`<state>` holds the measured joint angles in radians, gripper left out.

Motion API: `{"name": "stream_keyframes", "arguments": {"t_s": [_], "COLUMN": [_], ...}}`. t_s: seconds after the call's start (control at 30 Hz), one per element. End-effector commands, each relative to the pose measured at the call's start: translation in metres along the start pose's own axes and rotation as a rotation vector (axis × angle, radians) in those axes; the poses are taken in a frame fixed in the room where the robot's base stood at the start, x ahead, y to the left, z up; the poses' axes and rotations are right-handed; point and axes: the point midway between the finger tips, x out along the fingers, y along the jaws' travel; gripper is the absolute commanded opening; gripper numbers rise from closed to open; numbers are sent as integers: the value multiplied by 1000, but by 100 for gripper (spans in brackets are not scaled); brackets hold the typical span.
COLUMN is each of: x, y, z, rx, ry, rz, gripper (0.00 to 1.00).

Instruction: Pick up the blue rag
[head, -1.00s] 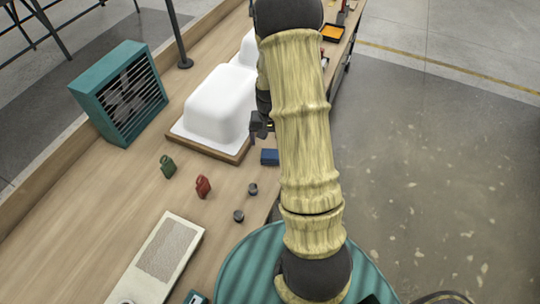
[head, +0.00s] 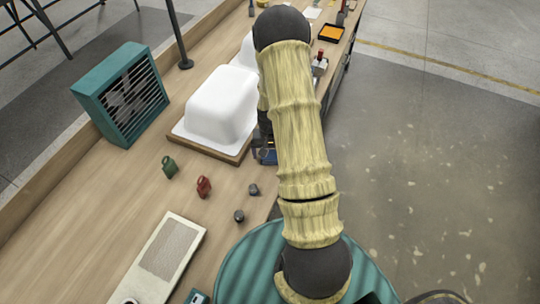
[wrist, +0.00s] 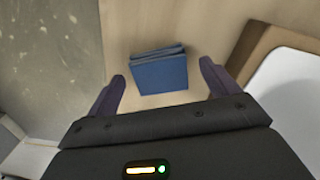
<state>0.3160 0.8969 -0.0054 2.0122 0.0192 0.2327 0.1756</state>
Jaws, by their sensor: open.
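The blue rag (wrist: 160,73) is a small folded square lying flat on the wooden bench top in the wrist view. My gripper (wrist: 161,74) is open and empty, with one dark finger on each side of the rag. The rag lies between and a little beyond the fingertips, with visible gaps on both sides; I cannot tell the exact height above it. In the head view, my gripper (head: 266,150) is by the bench's right edge and mostly covers the rag.
A white tub shell (head: 215,105) on a wooden board (head: 205,146) stands close beside the gripper. Green (head: 169,167) and red (head: 204,187) padlock-like items and two dark knobs (head: 253,189) lie nearer. A teal fan box (head: 120,92) stands left. The bench edge is close.

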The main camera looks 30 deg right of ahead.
Motion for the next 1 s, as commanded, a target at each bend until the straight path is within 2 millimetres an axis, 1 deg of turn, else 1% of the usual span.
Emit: {"name": "stream_keyframes", "arguments": {"t_s": [0.07, 0.17, 0.67, 0.77, 0.9, 0.93, 0.97, 1.0], "x": [7, 11, 11, 11, 11, 11, 11, 11], "y": [0, 0, 0, 0, 0, 0, 0, 0], "z": [1, 0, 0, 0, 0, 0, 0, 0], "rx": [0, 0, 0, 0, 0, 0, 0, 0], "ry": [-2, 0, 0, 0, 0, 0, 1, 1], "rz": [0, 0, 0, 0, 0, 0, 0, 0], "gripper": [87, 87, 87, 70, 42, 39, 39, 35]}}
